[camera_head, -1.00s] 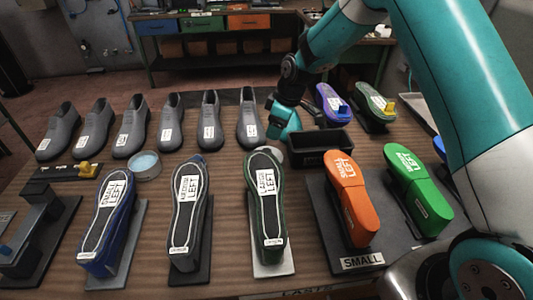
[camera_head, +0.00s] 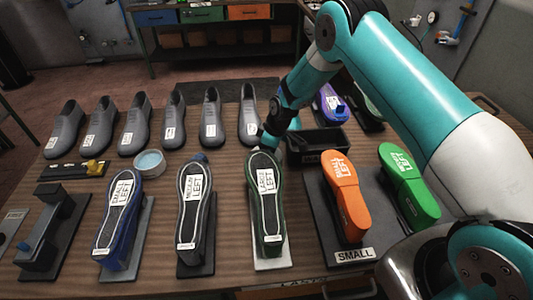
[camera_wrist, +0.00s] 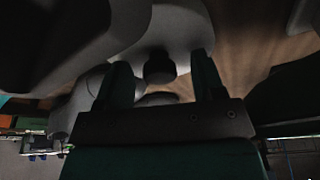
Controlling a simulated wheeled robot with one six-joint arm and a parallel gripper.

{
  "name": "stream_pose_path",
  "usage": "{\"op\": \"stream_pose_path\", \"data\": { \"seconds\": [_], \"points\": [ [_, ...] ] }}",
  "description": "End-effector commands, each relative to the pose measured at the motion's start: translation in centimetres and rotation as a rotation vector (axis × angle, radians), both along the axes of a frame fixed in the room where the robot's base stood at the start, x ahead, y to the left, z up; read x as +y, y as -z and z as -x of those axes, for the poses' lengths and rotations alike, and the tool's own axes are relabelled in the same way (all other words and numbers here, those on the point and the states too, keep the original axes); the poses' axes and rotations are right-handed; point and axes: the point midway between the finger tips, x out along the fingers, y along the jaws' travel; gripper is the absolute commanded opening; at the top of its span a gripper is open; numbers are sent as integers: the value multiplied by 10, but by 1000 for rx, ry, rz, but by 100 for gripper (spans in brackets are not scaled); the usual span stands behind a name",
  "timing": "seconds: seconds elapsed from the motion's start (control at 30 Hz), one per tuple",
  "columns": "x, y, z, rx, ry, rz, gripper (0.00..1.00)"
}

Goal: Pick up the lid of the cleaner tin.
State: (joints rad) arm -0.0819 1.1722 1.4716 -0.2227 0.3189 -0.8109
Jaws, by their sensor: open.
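The round tin (camera_head: 149,163) with pale blue content stands on the table behind the blue-sided last, its top uncovered. I cannot clearly make out its lid in the head view; the area beside my gripper is partly hidden by the green-sided last (camera_head: 267,215). My gripper (camera_head: 268,142) is low over the table, just behind that last and left of the black bin. In the wrist view its two fingers (camera_wrist: 162,82) are apart, with a dark round knob (camera_wrist: 160,67) showing between them against a pale grey shape. I cannot tell whether they touch it.
Several grey shoes (camera_head: 174,120) stand in a row at the back left. The black open bin (camera_head: 316,147) is close to the right of my gripper. Orange (camera_head: 345,200) and green (camera_head: 410,190) lasts stand on a dark mat at the right.

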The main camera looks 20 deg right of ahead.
Motion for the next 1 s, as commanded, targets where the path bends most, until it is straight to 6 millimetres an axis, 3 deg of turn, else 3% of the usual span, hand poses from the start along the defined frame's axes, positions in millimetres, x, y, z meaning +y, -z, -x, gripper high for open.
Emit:
{"op": "stream_pose_path", "data": {
  "seconds": [0.07,0.1,0.27,0.3,0.73,1.0],
  "points": [
    [0,0,0,0,0,0,62],
    [0,0,0,0,0,0,58],
    [0,0,0,0,0,0,21],
    [0,0,0,0,0,0,20],
    [0,-4,0,-1,0,1,19],
    [0,-36,-1,-5,0,0,19]
  ]
}}
